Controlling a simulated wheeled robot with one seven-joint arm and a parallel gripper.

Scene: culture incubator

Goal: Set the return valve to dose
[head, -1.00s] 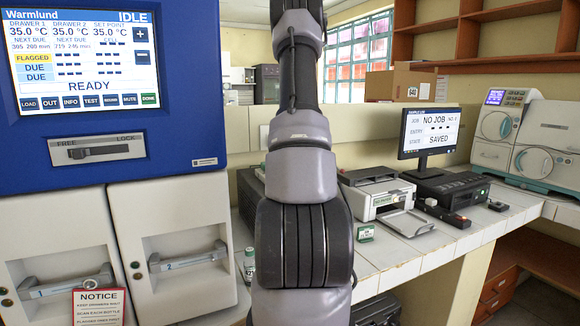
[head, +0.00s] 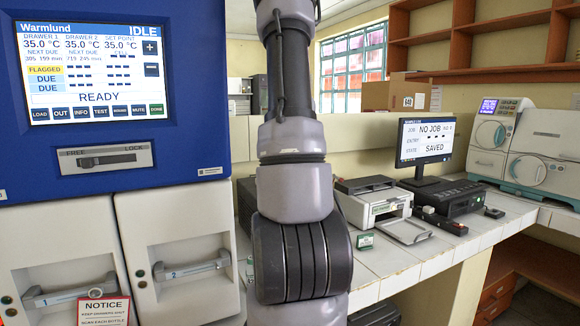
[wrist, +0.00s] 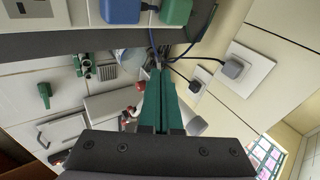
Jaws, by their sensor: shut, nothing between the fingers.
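My gripper (wrist: 160,102) shows in the wrist view with its two teal fingers together and empty. The head view shows only my arm, with the gripper out of sight. I cannot make out a return valve for certain. Small red and white parts (wrist: 130,113) sit just left of the fingers in the wrist view, partly hidden by them, too small to identify. The blue incubator (head: 205,110) stands at the left in the head view, its screen (head: 92,70) reading IDLE and READY.
A FREE/LOCK slider panel (head: 105,158) sits above two drawers with handles. A printer (head: 372,203), a monitor (head: 425,142) and a white machine (head: 500,140) stand on the tiled counter. The wrist view shows a blue block (wrist: 120,11), a green block (wrist: 175,11) and wall plugs (wrist: 234,67).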

